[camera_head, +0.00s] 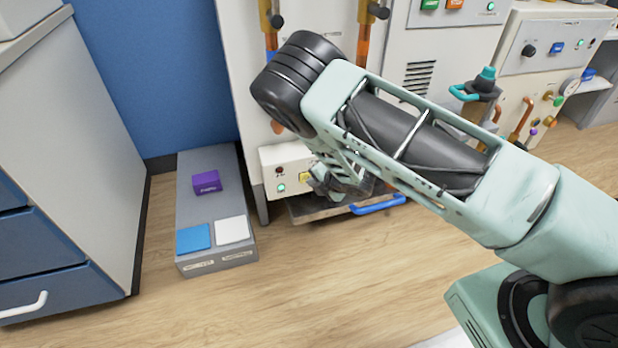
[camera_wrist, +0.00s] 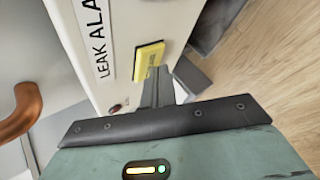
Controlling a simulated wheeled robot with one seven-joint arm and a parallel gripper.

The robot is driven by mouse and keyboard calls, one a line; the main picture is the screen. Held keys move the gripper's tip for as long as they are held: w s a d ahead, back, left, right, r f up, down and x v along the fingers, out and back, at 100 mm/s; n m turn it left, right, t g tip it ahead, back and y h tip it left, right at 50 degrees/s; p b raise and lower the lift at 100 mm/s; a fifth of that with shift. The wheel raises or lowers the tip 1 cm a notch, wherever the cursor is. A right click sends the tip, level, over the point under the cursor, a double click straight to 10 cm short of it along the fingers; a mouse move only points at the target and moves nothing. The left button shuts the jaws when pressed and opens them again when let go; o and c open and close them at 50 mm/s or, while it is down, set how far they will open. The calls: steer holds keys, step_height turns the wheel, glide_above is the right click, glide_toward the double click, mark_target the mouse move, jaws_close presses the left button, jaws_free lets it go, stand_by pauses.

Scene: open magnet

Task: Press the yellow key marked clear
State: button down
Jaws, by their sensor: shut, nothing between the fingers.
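The yellow key (camera_wrist: 148,58) stands out from a white panel in the wrist view, with small dark lettering that I cannot read. In the head view a bit of the yellow key (camera_head: 304,177) shows at the left of my gripper (camera_head: 318,184). My gripper is shut and empty. Its fingertips, also in the wrist view (camera_wrist: 162,72), are right at the lower end of the key and overlap its edge in the picture. I cannot tell whether they touch it. My arm and gripper hide part of the panel in the head view.
The white panel (camera_wrist: 118,22) reads "LEAK ALA" and has a dark red lamp (camera_wrist: 115,108). A green lamp (camera_head: 281,188) is lit on it. A copper pipe (camera_wrist: 20,112) is beside it. A grey box (camera_head: 190,245) with a purple block (camera_head: 207,182) stands left; a blue handle (camera_head: 378,205) is below.

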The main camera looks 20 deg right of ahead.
steer(key=shift+s, duration=0.65)
steer(key=shift+s, duration=0.1)
steer(key=shift+s+p, duration=0.9)
steer(key=shift+s, duration=1.5)
